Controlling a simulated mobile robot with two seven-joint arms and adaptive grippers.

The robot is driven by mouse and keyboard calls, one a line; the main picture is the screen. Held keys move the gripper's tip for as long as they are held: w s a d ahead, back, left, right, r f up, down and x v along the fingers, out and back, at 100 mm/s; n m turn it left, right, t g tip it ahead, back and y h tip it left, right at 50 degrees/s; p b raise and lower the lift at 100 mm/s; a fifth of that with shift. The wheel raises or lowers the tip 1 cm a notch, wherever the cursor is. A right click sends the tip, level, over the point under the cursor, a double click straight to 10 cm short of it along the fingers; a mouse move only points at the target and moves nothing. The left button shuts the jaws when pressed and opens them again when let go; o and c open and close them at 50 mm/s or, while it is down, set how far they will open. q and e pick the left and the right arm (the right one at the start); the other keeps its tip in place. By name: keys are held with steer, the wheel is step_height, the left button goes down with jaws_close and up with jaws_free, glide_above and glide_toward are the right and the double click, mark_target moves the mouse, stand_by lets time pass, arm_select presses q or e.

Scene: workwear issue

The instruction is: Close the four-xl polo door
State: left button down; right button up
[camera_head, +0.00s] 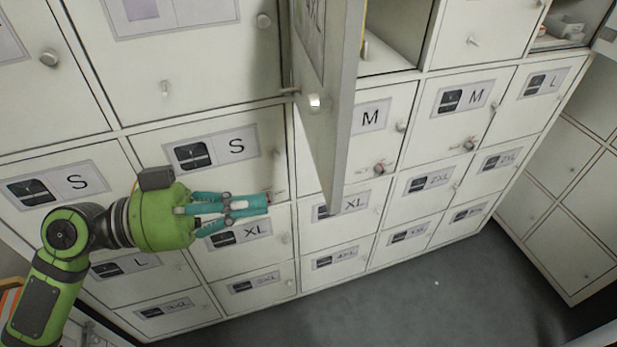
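One locker door (331,95) stands swung open at the top centre, sticking out from the locker front towards me. A round knob (314,102) sits on this door. The open compartment (395,35) shows to its right. My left gripper (252,205) is in front of the S and XL doors, left of and apart from the open door's lower corner. Its teal fingers point right and look together, with nothing held. My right gripper is not in view.
Closed lockers with size labels and small knobs fill the wall, including an M door (372,150) behind the open door. Another open compartment (565,28) is at the top right. Grey floor (420,300) is clear at the lower right, beside another locker bank (570,200).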

mark_target(331, 193)
arm_select(q)
steer(key=d+p, duration=0.1)
steer(key=d, duration=0.1)
steer(key=d+p, duration=0.1)
steer(key=d, duration=0.1)
steer(key=w+d+p, duration=0.1)
steer(key=d, duration=0.1)
steer(key=shift+w+d+r+p, duration=0.15)
steer(key=shift+r+p, duration=0.1)
steer(key=shift+p, duration=0.15)
steer(key=shift+d+f+p, duration=0.15)
steer(key=shift+d+p, duration=0.2)
steer(key=shift+d, duration=0.3)
steer(key=shift+d+f, duration=0.1)
steer(key=shift+d, duration=0.05)
steer(key=shift+w, duration=0.1)
